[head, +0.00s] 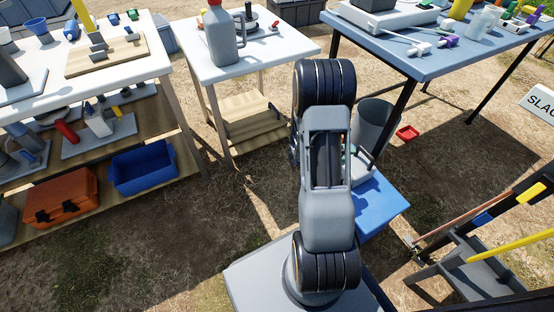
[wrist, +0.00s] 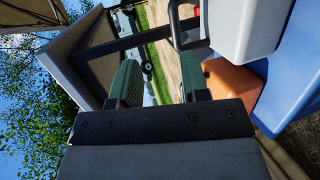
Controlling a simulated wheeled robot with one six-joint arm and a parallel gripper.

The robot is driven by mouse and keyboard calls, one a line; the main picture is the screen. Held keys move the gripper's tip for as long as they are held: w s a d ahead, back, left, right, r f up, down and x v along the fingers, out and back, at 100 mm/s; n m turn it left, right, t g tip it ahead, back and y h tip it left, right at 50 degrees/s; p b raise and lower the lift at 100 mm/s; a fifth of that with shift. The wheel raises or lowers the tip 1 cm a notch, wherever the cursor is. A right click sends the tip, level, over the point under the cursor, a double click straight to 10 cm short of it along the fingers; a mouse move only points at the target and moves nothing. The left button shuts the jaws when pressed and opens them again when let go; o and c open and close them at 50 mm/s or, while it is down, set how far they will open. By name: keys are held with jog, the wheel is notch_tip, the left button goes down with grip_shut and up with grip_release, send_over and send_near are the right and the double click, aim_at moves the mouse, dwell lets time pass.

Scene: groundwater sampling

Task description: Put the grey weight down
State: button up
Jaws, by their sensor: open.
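A pale grey block with a dark loop handle, which looks like the grey weight (wrist: 243,32), shows at the upper right of the wrist view. In the head view a pale grey piece of it (head: 361,168) seems to show beside my arm, over the blue surface (head: 383,203); my arm hides the rest. My gripper (wrist: 158,82) is open, with green-padded fingers and only background between them. The handle is beyond and to the right of the fingers and looks apart from them. In the head view my gripper is hidden behind my arm.
An orange object (wrist: 232,88) sits beside the grey block in the wrist view. A white table (head: 262,62) with a grey jug (head: 220,42) stands behind my arm. A grey bucket (head: 374,125) and a red tray (head: 407,133) are right of it. Bare ground lies at left front.

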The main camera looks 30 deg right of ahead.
jog(key=a+r+t+y, duration=0.2)
jog(key=a+r+y, duration=0.2)
jog(key=a, duration=0.6)
jog(key=a+r+n+t+y, duration=0.1)
jog(key=a+r+y, duration=0.4)
jog(key=a, duration=0.5)
jog(key=s+a+r+n+t+y, duration=0.1)
jog(key=a+r+y, duration=0.4)
jog(key=a, duration=0.5)
jog(key=shift+a+r+t, duration=0.2)
jog(key=shift+r+t, duration=0.6)
jog(key=shift+t, duration=0.1)
jog(key=shift+s, duration=0.1)
